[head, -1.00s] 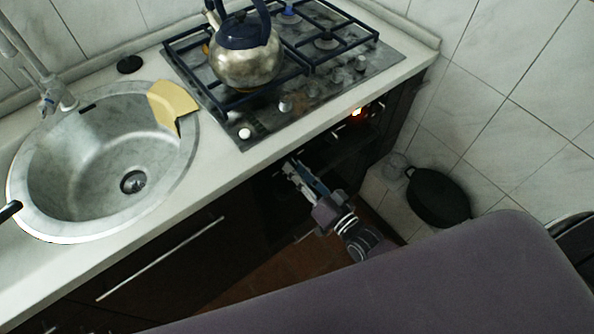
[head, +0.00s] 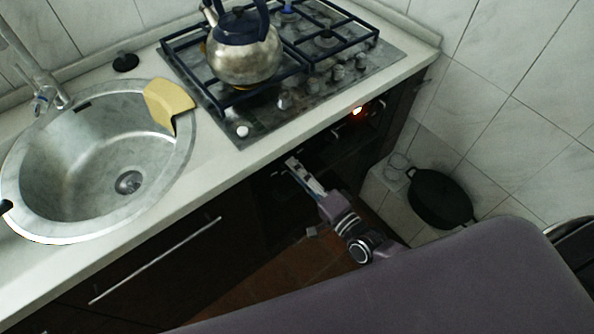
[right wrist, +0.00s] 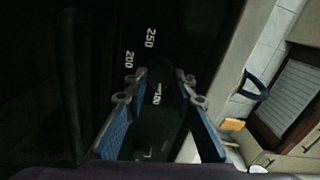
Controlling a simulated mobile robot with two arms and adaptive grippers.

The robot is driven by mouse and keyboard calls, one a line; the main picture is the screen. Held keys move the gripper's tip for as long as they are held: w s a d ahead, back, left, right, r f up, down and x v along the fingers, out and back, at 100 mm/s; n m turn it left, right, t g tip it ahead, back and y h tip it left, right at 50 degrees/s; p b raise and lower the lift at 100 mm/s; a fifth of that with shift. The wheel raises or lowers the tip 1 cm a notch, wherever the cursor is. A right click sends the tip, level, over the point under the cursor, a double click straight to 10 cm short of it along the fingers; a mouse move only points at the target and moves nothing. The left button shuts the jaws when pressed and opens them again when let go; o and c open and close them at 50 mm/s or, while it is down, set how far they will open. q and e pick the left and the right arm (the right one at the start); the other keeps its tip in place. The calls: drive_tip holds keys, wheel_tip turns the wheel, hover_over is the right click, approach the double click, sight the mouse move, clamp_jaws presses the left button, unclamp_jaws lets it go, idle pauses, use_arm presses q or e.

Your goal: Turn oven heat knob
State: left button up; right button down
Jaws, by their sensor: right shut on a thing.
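My right gripper (head: 297,166) reaches the dark oven front below the counter edge. In the right wrist view its two blue-padded fingers (right wrist: 163,86) stand on either side of a dark oven knob (right wrist: 167,72) and are shut on it. White markings, among them 200 and 250, show on the black panel beside the fingers. The knob is very dark, so its exact angle is hard to tell. In the head view the knob is hidden by the gripper and shadow.
A gas hob (head: 317,83) with a metal kettle (head: 243,62) sits above the oven. An orange-red light (head: 357,111) glows on the front panel. A round sink (head: 95,165) is at left, with a yellow piece (head: 168,101) on its rim. A black pan (head: 440,198) lies at right.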

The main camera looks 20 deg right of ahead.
drive_tip(key=shift+m, duration=0.3)
drive_tip(key=c, duration=1.6)
unclamp_jaws()
drive_tip(key=v, duration=1.2)
